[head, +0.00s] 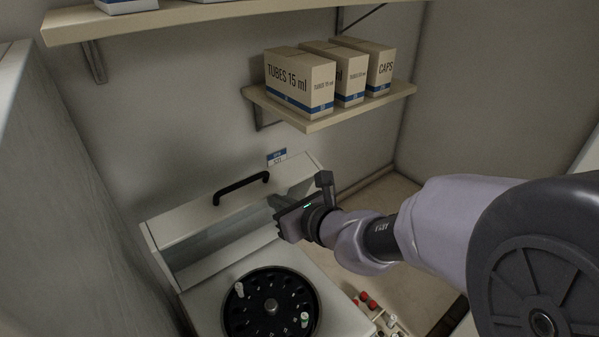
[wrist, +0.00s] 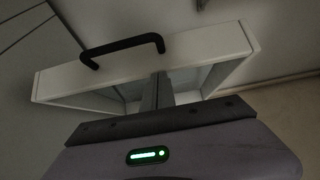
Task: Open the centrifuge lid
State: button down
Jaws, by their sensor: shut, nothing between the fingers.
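The centrifuge (head: 338,303) stands against the back wall in the head view. Its white lid (head: 178,223) is raised and tilted up at the rear, so the black rotor (head: 258,312) is exposed. The lid also shows in the wrist view (wrist: 200,50). A black handle (head: 242,184) is fixed on the lid's upper edge; it shows in the wrist view (wrist: 120,46) too. My gripper (head: 273,203) is shut and empty, at the lid's right part, below and right of the handle. In the wrist view the fingers (wrist: 158,86) overlap the lid's inner side; I cannot tell whether they touch it.
Two capped tubes (head: 239,289) (head: 304,320) stand in the rotor. Red-capped tubes (head: 366,298) are on the bench right of the centrifuge. A shelf (head: 330,119) with boxes (head: 300,83) hangs above. A tall grey panel (head: 60,200) stands close on the left.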

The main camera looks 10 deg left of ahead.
aim_at(254, 174)
jog(key=w+a+r, duration=0.1)
jog(key=w+a, duration=0.1)
jog(key=w+a+r+p, duration=0.1)
jog(key=w+a, duration=0.1)
jog(key=a, duration=0.1)
jog(key=w+a+r+p, duration=0.1)
jog(key=w+a, duration=0.1)
jog(key=shift+a+r, duration=0.3)
jog(key=shift+a, duration=0.05)
